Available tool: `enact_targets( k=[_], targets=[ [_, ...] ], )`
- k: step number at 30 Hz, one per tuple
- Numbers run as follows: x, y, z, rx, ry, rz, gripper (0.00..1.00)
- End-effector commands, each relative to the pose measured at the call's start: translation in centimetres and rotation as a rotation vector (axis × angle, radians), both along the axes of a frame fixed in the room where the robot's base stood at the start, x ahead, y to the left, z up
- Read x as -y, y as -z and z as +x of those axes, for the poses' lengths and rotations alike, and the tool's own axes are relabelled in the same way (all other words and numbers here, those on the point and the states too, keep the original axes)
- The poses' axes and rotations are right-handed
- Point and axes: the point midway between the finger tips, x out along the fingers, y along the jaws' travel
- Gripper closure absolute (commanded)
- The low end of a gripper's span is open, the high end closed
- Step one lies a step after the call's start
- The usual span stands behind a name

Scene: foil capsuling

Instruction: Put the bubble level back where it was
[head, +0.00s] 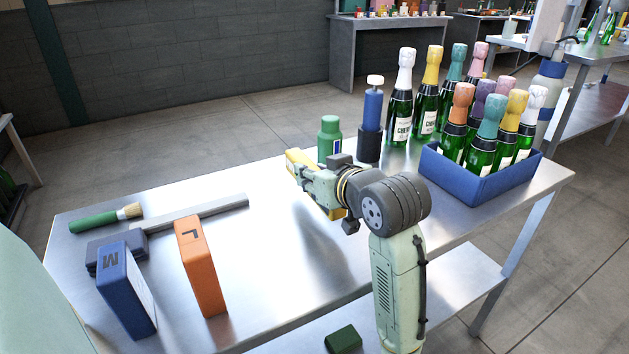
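My gripper (306,178) is above the middle of the metal table, pointing left, with its wrist to the right. Yellow parts show at its far left end and below it. They may be the bubble level, but the gripper's links cover most of this area, so I cannot tell whether they are the level or parts of the gripper. I cannot see the fingertips clearly enough to tell open from shut. No other thing on the table is clearly a bubble level.
On the table (270,255) stand a blue box (126,290), an orange box (202,268), a grey bar (195,212), a green-handled brush (105,218), a green bottle (329,135) and a blue cylinder (372,112). A blue crate (490,188) of foiled bottles stands right. The table's middle is clear.

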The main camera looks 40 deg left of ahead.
Motion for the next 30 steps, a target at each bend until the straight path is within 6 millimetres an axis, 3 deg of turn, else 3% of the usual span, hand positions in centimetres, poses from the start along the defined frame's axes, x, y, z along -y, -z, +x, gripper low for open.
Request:
enact_targets(
  k=[4,11,25,26,30],
  targets=[
    [-0.8,0.1,1.1,-0.002,0.001,0.001,1.00],
    [-0.7,3.4,1.0,-0.003,0.001,0.001,1.00],
    [-0.7,4.1,1.0,0.000,0.000,0.001,1.00],
    [-0.7,4.1,1.0,0.000,0.000,0.000,0.70],
    [-0.7,4.0,1.0,-0.001,0.000,0.000,0.61]
  ],
)
